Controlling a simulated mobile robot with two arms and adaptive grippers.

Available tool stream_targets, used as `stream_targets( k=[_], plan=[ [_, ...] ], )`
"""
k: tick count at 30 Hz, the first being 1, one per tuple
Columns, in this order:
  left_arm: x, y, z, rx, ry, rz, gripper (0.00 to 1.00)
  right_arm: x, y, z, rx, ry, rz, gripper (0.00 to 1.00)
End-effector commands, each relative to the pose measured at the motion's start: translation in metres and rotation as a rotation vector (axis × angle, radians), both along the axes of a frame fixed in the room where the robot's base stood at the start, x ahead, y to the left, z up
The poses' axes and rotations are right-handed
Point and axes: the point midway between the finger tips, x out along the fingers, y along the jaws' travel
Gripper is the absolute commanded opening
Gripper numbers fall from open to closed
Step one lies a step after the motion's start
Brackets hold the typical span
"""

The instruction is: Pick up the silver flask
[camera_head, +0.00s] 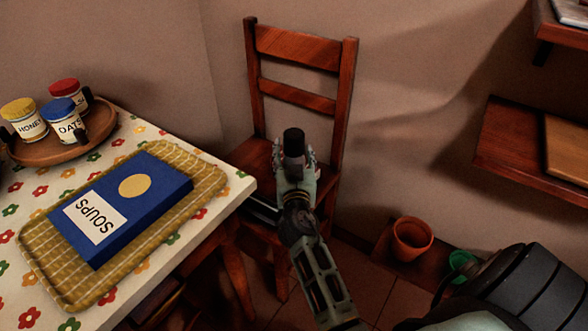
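The silver flask (294,145) shows mainly as a black cylindrical cap, with a little of its greyish body below. It stands roughly upright between the fingers of my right gripper (296,170), which are closed around it. Most of the flask's body is hidden by the gripper. The gripper and flask are in front of the wooden chair, right of the table's corner, and appear clear of the table. My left gripper is not in view.
A flowered table (233,197) bears a woven tray (60,275) with a blue soups book (115,215), and a round wooden tray (40,152) with several jars. A chair (298,95) stands behind. Shelves (500,160) project at right; an orange pot (412,238) sits low.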

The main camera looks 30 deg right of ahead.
Motion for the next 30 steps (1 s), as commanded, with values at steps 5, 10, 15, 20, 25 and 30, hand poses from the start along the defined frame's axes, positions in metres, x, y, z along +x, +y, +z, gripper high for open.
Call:
stream_targets(
  k=[5, 10, 15, 20, 25, 30],
  plan=[
    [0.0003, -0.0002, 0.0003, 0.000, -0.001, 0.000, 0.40, 0.0001, -0.0002, 0.0001, 0.000, 0.000, 0.000, 0.37],
    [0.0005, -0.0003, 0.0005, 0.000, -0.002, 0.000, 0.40, 0.0001, -0.0002, 0.0004, -0.001, -0.001, 0.000, 0.22],
    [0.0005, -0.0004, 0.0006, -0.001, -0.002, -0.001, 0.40, 0.0002, -0.0002, 0.0005, -0.001, 0.000, 0.000, 0.07],
    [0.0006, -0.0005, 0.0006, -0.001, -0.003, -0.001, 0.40, 0.0003, -0.0003, 0.0007, -0.001, 0.000, 0.000, 0.00],
    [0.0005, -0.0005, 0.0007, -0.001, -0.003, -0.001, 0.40, 0.0007, -0.0003, 0.0031, -0.004, -0.005, 0.001, 0.00],
    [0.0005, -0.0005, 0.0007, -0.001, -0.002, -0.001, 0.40, 0.0007, -0.0003, 0.0030, -0.003, -0.004, 0.001, 0.00]
  ],
)
